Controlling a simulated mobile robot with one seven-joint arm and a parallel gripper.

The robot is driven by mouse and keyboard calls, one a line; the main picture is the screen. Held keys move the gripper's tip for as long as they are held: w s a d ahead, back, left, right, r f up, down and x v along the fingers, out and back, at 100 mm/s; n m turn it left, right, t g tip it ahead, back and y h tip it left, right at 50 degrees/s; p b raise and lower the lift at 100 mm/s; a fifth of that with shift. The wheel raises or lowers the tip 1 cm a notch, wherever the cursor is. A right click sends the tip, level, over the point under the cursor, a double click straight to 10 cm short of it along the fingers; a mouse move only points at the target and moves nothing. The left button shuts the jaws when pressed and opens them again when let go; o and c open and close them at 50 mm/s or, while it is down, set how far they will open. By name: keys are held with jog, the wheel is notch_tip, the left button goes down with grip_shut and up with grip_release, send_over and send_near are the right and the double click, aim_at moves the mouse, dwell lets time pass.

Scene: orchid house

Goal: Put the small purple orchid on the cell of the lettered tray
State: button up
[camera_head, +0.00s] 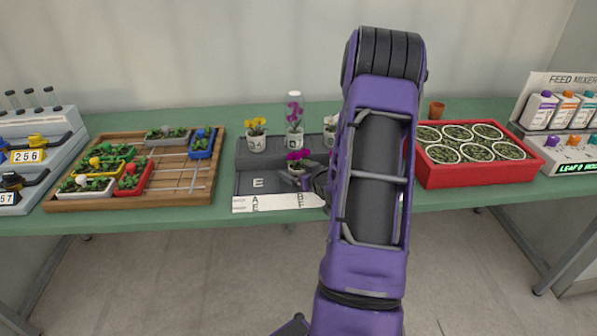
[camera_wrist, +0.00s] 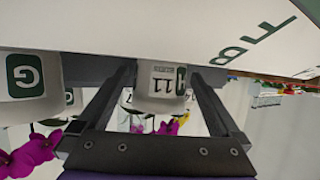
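The small purple orchid (camera_head: 299,156), with magenta blooms, is at the front middle of the dark lettered tray (camera_head: 245,162). In the wrist view its white pot (camera_wrist: 166,84), labelled 11, shows upside down between the fingertips. My gripper (camera_wrist: 163,72) has a finger along each side of the pot and appears shut on it. In the head view my gripper (camera_head: 309,180) comes in from the right, and my arm hides the tray's right side. A cell marked E shows left of the orchid. Whether the pot rests on the tray is unclear.
On the tray's back stand a yellow-flowered pot (camera_head: 256,134), a taller purple orchid (camera_head: 294,125) and a partly hidden white pot (camera_head: 330,136). A white lettered strip (camera_head: 276,203) lines the front. A wooden seedling tray (camera_head: 125,202) stands left, a red crate (camera_head: 470,176) right.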

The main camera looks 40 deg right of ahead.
jog(key=shift+r, duration=0.1)
jog(key=shift+s+r, duration=0.2)
jog(key=p+v, duration=0.1)
jog(key=v, duration=1)
jog(key=shift+s+a, duration=0.1)
jog(key=shift+s, duration=0.15)
